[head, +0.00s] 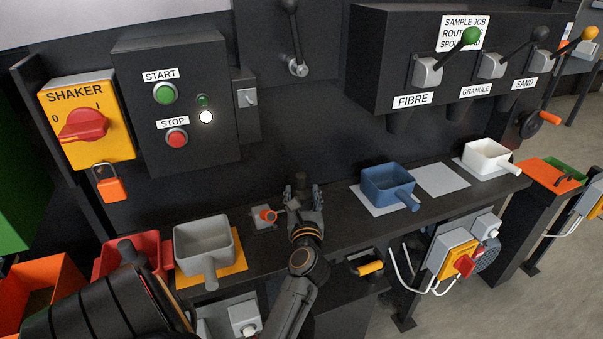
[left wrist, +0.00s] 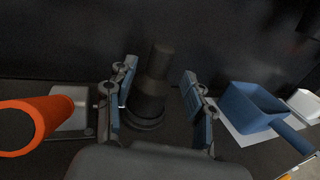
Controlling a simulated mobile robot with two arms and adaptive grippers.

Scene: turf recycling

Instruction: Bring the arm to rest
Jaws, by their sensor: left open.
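My left gripper (head: 304,203) is over the dark shelf in the head view, its fingers pointing toward the back wall. In the left wrist view the left gripper (left wrist: 160,105) is open, with its two fingers apart. A black upright post with a round base (left wrist: 152,88) shows between the fingers; I cannot tell whether they touch it. The post's top (head: 300,180) shows just past the fingers in the head view. My right gripper is in neither view.
An orange-ended lever (head: 267,215) is close left of the gripper. A grey scoop (head: 204,243) stands further left. A blue scoop (head: 387,185) stands right, with a bare pale plate (head: 443,180) and a white scoop (head: 485,154) beyond. The control box (head: 180,105) is on the wall behind.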

